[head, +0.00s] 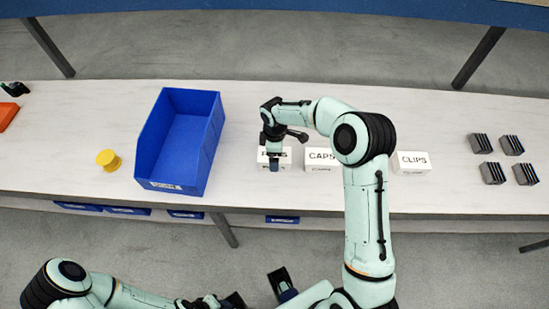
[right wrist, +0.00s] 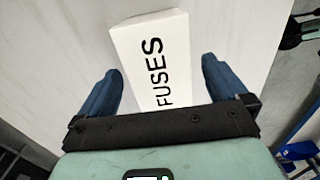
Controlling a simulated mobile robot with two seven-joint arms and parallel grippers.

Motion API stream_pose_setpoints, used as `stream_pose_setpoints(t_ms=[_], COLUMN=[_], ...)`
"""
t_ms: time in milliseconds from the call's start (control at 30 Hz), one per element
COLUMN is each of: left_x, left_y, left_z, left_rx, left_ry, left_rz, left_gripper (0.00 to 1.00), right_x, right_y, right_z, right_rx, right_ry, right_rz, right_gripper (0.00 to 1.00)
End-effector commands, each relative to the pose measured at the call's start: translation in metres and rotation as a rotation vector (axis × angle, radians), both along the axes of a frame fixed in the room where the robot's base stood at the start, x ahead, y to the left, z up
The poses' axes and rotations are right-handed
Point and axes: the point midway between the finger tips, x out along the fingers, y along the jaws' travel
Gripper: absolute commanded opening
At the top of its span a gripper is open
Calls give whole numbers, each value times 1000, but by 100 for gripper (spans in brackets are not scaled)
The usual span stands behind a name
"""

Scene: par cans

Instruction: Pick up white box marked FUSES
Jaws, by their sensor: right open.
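The white box marked FUSES (right wrist: 148,48) lies in the right wrist view between the two blue fingertips of my right gripper (right wrist: 160,85), with a gap on each side. The gripper is open and nothing is held. In the head view, my right gripper (head: 274,162) is over the same box (head: 287,157) on the table and hides much of its lettering. My left gripper (head: 235,300) is low at the bottom edge of the head view, below the table's front, and its jaws cannot be made out.
A white CAPS box (head: 320,158) stands close to the right, and a CLIPS box (head: 413,162) farther right, behind my arm. A blue bin (head: 146,150) and yellow cylinder (head: 108,160) are left. Several dark finned blocks (head: 493,172) sit at the right. The table (head: 60,130) has free room behind.

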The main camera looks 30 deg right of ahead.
Motion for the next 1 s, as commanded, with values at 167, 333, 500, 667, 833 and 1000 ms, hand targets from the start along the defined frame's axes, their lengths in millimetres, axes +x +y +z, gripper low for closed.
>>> stream_pose_setpoints(t_ms=[167, 333, 500, 667, 833, 1000], left_x=[0, 0, 0, 0, 0, 0], left_y=[0, 0, 0, 0, 0, 0], left_z=[-1, -1, -1, -1, -1, 0], left_rx=[0, 0, 0, 0, 0, 0], left_ry=[0, 0, 1, 1, 0, 0], left_rz=[0, 0, 0, 0, 0, 0], left_gripper=[43, 43, 43, 43, 43, 43], right_x=[0, 1, 1, 1, 1, 2], right_y=[1, 0, 0, 1, 1, 0], right_z=[-17, -18, -17, -17, -16, -8], right_rx=[0, 0, 0, 0, 0, 0], right_ry=[0, -1, -1, -2, -2, -4], right_rz=[0, 0, 0, 0, 0, 1], right_gripper=[100, 100, 64, 41, 41, 41])
